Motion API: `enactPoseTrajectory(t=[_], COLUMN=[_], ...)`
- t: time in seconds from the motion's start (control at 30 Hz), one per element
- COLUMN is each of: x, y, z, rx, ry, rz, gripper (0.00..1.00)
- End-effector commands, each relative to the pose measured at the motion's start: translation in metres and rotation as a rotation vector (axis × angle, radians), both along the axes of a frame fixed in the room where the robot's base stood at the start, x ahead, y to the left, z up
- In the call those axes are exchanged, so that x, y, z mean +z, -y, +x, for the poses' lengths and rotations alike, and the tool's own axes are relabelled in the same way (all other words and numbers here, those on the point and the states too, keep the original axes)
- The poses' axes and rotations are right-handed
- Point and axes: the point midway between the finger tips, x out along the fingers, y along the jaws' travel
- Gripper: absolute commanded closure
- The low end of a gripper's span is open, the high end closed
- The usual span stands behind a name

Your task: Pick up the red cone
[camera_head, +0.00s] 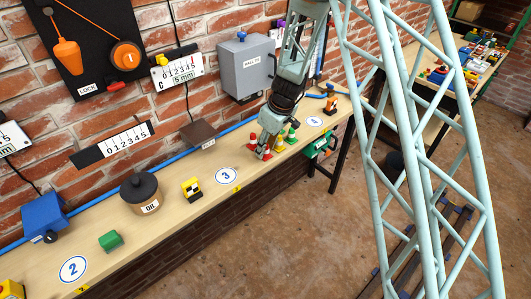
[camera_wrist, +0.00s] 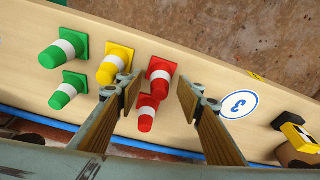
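Two red cones with white bands lie in the wrist view between my fingers in the picture: a larger red cone (camera_wrist: 160,76) and a smaller red cone (camera_wrist: 147,113). My gripper (camera_wrist: 159,92) is open, with one finger to either side of them; I cannot tell how far the fingertips are above the shelf, and no contact shows. A yellow cone (camera_wrist: 113,64) stands left of the larger red one. A larger green cone (camera_wrist: 66,46) and a smaller green cone (camera_wrist: 68,90) are further left. In the head view my gripper (camera_head: 263,148) points down at the cone group and partly hides it.
The wooden shelf (camera_head: 150,225) runs along the brick wall. A yellow-and-black block (camera_head: 192,188), an oil pot (camera_head: 141,192) and a green block (camera_head: 110,241) stand left of the gripper. A grey wall box (camera_head: 245,68) is behind.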

Motion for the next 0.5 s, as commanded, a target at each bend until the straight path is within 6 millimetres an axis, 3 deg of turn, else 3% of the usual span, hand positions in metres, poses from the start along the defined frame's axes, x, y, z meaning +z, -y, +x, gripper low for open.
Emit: enactPoseTrajectory(t=[0.5], x=[0.0003], y=[-0.0001], z=[0.0004], rx=[0.000], ry=[0.001], rz=[-0.001], gripper=[0.66])
